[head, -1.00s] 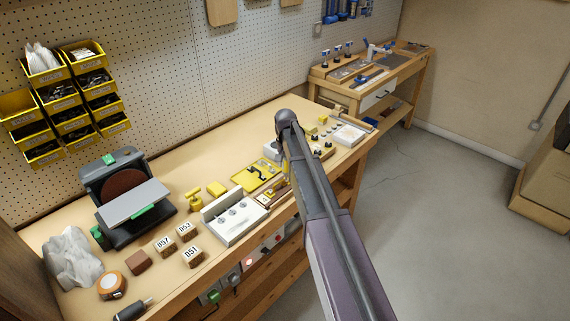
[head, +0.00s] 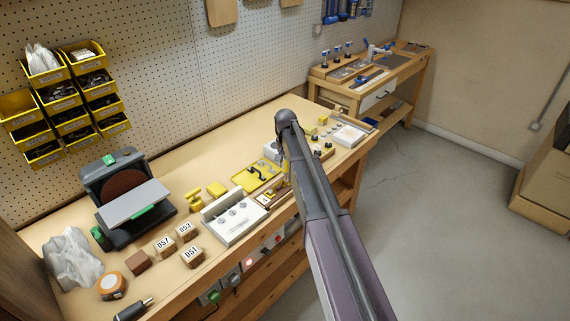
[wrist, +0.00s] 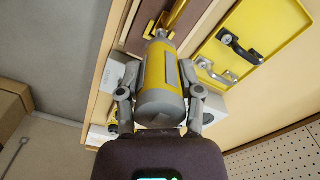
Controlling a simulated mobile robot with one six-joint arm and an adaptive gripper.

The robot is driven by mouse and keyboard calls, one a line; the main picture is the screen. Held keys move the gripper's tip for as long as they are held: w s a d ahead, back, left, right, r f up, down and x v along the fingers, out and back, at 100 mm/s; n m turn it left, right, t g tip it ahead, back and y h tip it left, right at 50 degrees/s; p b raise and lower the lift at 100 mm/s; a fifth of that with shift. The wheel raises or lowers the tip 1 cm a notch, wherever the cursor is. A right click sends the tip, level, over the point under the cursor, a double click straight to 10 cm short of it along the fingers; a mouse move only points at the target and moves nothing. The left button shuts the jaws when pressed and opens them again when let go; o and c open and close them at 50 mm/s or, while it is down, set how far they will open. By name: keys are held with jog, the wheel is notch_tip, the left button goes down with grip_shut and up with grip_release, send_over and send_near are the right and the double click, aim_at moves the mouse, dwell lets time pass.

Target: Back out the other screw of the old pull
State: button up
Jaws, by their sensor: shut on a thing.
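In the wrist view my gripper (wrist: 159,88) is shut on a yellow and grey power screwdriver (wrist: 155,72). Its nose points away from the camera, toward a brass-coloured pull (wrist: 180,14) on a dark brown wooden front (wrist: 139,28). The nose is close to the pull's near end; I cannot tell whether the bit touches a screw. No screw can be made out. In the head view my arm hides most of the gripper and the work; part of the brown front (head: 268,203) shows beside it.
A yellow tray (wrist: 264,18) with a black pull (wrist: 240,48) and a silver pull (wrist: 215,71) lies close on the right in the wrist view. A white fixture (head: 234,219), numbered blocks (head: 191,256) and a sander (head: 130,200) stand left along the bench.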

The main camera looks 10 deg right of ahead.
jog(key=shift+r, duration=0.1)
jog(key=shift+r+p, duration=2.85)
jog(key=shift+p, duration=0.2)
jog(key=shift+d, duration=0.1)
